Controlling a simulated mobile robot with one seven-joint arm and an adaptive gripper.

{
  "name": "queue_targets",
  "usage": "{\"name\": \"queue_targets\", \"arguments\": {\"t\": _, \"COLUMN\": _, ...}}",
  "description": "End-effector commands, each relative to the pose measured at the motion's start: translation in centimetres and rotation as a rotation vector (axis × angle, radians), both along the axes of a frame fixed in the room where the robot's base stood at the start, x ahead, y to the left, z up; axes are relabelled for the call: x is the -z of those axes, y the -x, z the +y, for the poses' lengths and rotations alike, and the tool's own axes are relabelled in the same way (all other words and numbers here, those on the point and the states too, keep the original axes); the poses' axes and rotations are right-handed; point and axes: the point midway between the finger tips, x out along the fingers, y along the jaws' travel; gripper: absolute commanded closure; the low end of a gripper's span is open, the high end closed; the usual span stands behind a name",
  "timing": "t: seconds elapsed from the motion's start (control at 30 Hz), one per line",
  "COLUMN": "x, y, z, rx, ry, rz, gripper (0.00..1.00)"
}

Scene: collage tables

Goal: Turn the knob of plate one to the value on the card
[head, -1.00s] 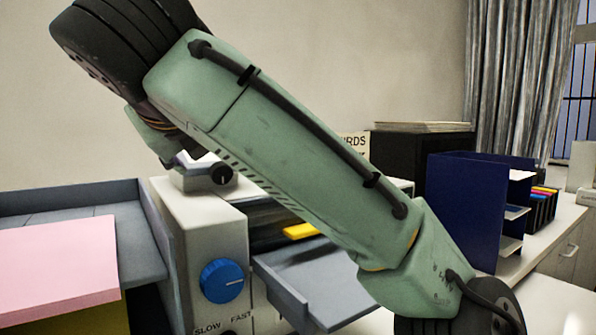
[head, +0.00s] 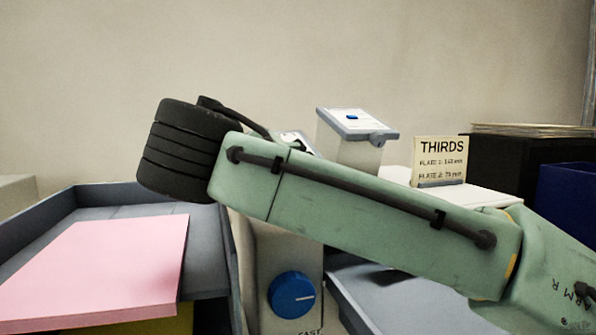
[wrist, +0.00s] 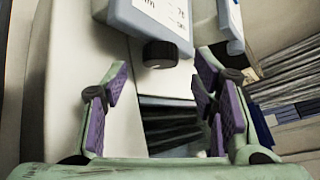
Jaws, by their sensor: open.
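The card (head: 440,160) is headed THIRDS and has lines for plate 1 and plate 2. Plate 2 seems to read 75 mm; the plate 1 figure is too blurred for me to be sure. In the wrist view a black knob (wrist: 160,54) sits on the edge of a grey-blue plate (wrist: 150,15) with a printed scale. A second such plate (wrist: 231,20) is to its right. My gripper (wrist: 163,72) is open and empty, the knob showing between its purple-padded fingers, apparently beyond the tips. In the head view my arm hides the gripper and most of the nearer plate.
A blue dial (head: 292,292) is on the machine front below my arm. A grey tray (head: 208,262) with pink paper (head: 105,262) is at the left. A white box with a grey-blue top (head: 350,125) stands behind my arm. A black box (head: 520,160) is at the right.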

Motion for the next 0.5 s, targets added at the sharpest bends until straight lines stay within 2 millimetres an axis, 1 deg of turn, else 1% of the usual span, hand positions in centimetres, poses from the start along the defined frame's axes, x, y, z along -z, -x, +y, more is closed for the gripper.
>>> {"name": "queue_targets", "arguments": {"t": 0.03, "x": 0.0, "y": -0.8, "z": -0.3, "rx": 0.001, "ry": 0.000, "rz": 0.001, "gripper": 0.47}}
{"name": "queue_targets", "arguments": {"t": 0.1, "x": 0.3, "y": -1.6, "z": -0.5, "rx": 0.001, "ry": -0.001, "rz": 0.000, "gripper": 0.47}}
{"name": "queue_targets", "arguments": {"t": 0.2, "x": 0.6, "y": -2.4, "z": -0.8, "rx": 0.000, "ry": -0.001, "rz": 0.000, "gripper": 0.47}}
{"name": "queue_targets", "arguments": {"t": 0.33, "x": 0.8, "y": -2.9, "z": -0.9, "rx": -0.001, "ry": 0.000, "rz": 0.001, "gripper": 0.47}}
{"name": "queue_targets", "arguments": {"t": 0.5, "x": 0.9, "y": -3.0, "z": -1.0, "rx": -0.001, "ry": 0.000, "rz": -0.001, "gripper": 0.47}}
